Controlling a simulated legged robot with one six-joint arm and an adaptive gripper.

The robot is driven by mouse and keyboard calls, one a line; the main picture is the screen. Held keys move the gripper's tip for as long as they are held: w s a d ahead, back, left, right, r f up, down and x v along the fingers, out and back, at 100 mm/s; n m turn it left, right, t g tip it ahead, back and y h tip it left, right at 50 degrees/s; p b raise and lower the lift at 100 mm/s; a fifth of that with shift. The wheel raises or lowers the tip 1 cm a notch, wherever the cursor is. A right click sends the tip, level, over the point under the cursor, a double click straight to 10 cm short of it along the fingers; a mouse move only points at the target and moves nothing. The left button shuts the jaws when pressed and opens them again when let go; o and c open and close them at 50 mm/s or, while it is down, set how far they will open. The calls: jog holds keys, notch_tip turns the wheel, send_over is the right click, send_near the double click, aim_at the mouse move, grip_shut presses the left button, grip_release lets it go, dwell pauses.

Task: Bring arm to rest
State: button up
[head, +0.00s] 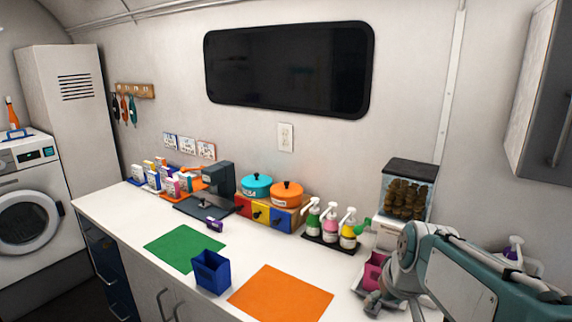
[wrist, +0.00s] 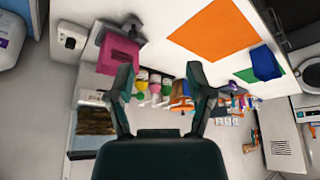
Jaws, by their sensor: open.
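My gripper (wrist: 162,78) shows in the wrist view with its two dark fingers spread apart and nothing between them. The wrist view is turned upside down, with the counter and its goods beyond the fingers. My arm reaches in from the right edge of the head view, over the right end of the white counter (head: 130,212). It covers part of a pink bin (head: 373,270), which also shows beside the left finger in the wrist view (wrist: 120,52). The gripper's fingers cannot be made out clearly in the head view.
A treat dispenser (head: 407,195) and pump bottles (head: 330,224) stand near my arm. A blue bin (head: 211,272) stands between a green mat (head: 180,250) and an orange mat (head: 280,294). A wall cabinet (head: 540,90) hangs at upper right. The orange mat is bare.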

jog(key=s+a+m, duration=0.1)
jog(key=s+a, duration=0.2)
jog(key=s, duration=1.3)
jog(key=shift+a+f+t+h, duration=0.2)
jog(key=shift+t+h, duration=0.1)
jog(key=shift+t, duration=0.1)
